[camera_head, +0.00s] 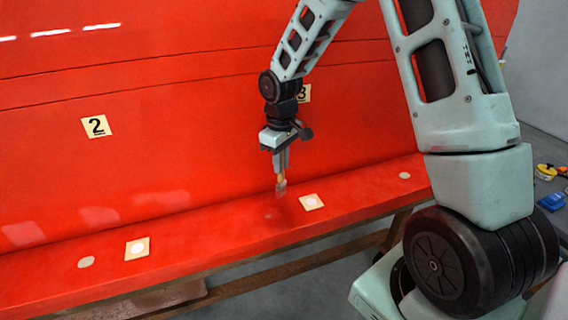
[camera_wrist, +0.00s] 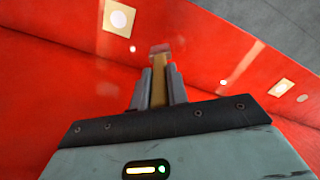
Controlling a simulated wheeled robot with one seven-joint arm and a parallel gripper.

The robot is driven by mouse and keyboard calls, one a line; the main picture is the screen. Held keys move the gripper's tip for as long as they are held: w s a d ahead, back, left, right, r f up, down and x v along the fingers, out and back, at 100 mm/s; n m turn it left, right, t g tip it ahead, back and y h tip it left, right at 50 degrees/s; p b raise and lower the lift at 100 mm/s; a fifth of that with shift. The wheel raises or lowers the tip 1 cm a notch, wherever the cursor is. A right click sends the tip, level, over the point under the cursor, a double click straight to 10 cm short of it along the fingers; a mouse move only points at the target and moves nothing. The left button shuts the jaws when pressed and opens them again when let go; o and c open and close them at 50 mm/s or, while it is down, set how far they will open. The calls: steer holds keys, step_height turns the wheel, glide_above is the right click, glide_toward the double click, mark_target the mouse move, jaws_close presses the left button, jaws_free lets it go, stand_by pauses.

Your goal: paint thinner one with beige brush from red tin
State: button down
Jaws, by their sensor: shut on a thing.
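My gripper (camera_head: 281,152) is shut on a brush with a tan handle (camera_wrist: 159,80). The brush hangs bristles-down in the head view (camera_head: 281,188), over the red ledge near a square patch. Its bristle end looks pinkish-grey; I cannot tell if it touches the ledge. The red nosecone (camera_head: 190,105) fills the background. Its ledge carries two beige squares with white discs, one at the right (camera_head: 311,202) and one at the left (camera_head: 137,248). Small pale round spots lie at the far right (camera_head: 404,175) and left (camera_head: 86,262). I cannot make out a red tin.
A label 2 (camera_head: 96,126) is on the red panel, and a label 3 (camera_head: 304,94) is partly hidden by my arm. A yellow item (camera_head: 545,170) and a blue item (camera_head: 551,202) lie at the right edge. A brown beam (camera_head: 270,262) runs below the ledge.

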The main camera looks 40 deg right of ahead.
steer(key=shift+r+p, duration=0.8)
steer(key=shift+r, duration=0.55)
